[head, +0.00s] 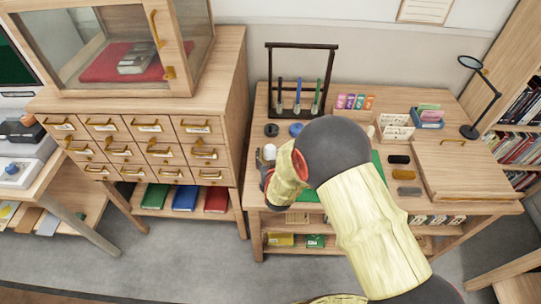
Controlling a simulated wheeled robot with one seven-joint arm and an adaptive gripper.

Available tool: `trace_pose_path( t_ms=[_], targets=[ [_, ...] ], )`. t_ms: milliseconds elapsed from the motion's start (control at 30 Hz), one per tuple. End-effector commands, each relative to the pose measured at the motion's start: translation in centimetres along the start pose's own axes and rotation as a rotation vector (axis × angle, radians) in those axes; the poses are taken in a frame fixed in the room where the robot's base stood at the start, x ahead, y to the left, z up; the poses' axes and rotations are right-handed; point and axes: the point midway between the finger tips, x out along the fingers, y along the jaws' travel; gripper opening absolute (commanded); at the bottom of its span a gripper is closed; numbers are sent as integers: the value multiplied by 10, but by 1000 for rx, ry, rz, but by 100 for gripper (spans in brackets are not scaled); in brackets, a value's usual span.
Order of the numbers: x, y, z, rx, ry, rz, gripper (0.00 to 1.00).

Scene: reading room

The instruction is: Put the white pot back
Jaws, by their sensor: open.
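A small white rounded thing (270,152), which looks like the white pot, stands at the left end of the wooden table (460,205). My gripper (267,181) is just in front of it, over the table's left edge. The gripper is small here and partly covered by my own wrist. It is open, and I see nothing held between its fingers. Whether a finger touches the white thing cannot be told. A black round piece (271,129) and a blue round piece (296,129) lie behind it, below a dark rack (301,47) with several upright coloured tools.
My arm hides the middle of the table and much of a green mat (378,165). A drawer cabinet (225,130) with a glass case stands left.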

Motion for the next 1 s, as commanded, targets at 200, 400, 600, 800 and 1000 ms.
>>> trace_pose_path(
  t_ms=[200, 400, 600, 800, 1000],
  targets=[
    [-1, 0, -3, 0, 0, 0, 56],
    [-29, -1, -5, -1, -1, -2, 56],
    [-72, -1, -6, -2, 0, -2, 56],
    [-105, -1, -4, -1, 0, -2, 56],
    [-120, 0, -3, 0, -1, -1, 56]
  ],
)
